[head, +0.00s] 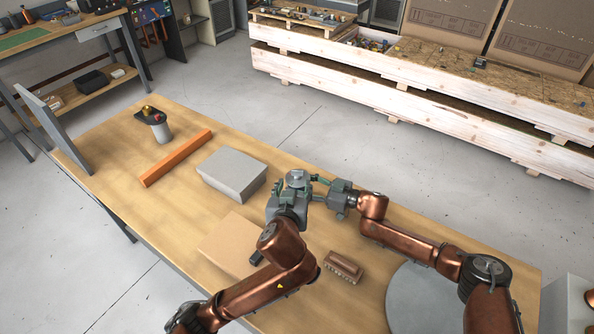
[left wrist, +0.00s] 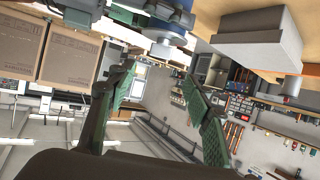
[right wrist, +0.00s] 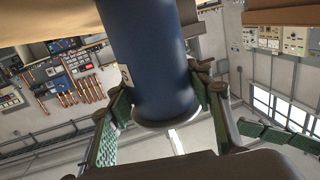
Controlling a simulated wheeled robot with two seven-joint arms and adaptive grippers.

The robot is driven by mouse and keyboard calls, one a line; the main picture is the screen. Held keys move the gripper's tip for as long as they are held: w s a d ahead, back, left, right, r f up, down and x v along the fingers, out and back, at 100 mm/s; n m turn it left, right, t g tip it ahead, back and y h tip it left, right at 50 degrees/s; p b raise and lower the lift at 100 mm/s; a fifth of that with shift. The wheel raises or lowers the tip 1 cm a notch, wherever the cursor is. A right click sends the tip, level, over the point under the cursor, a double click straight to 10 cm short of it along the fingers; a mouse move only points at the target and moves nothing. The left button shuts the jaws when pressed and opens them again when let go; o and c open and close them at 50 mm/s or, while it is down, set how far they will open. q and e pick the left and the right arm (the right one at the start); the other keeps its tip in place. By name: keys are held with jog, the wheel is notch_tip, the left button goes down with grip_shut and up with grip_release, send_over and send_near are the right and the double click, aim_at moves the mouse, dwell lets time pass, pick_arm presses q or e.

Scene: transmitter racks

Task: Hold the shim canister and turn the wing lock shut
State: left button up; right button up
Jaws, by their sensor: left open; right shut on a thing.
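My left gripper (head: 287,191) is open and close in front of the canister. In the left wrist view, the canister's pale rim (left wrist: 167,50) lies just beyond the open fingertips (left wrist: 158,80). The wing lock is too small and partly hidden to make out.
A grey box (head: 232,175), an orange bar (head: 175,158) and a cylinder stand (head: 161,131) sit on the table's left part. A tan panel (head: 225,240) lies below the box. A brown ribbed block (head: 343,267) and a grey disc (head: 420,300) are nearer the right.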

aim_at(297, 171)
pick_arm(q)
jog(key=x, duration=1.1)
jog(key=shift+w+f, duration=0.1)
jog(key=shift+w, duration=0.15)
jog(key=shift+c, duration=0.4)
